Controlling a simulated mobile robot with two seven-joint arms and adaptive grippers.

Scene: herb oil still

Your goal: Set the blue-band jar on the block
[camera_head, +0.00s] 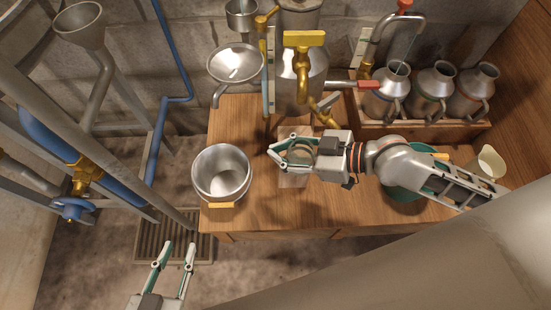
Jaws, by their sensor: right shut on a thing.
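My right gripper (292,153) reaches in from the right over the wooden table and is shut on a small round jar (300,148). I see the jar from above, between the fingers; its band is too hidden to tell the colour. A pale wooden block (292,180) lies below the gripper, partly covered by it. I cannot tell whether the jar touches the block or is held above it. My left gripper (175,254) is open and empty, low in front of the table, over the floor.
A steel pot (221,170) stands left of the block. A steel still vessel (300,75) with a yellow-handled tap is behind. Several metal cans (432,85) stand in a wooden tray at the back right. A green bowl (405,190) and a pitcher (488,163) are at the right.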

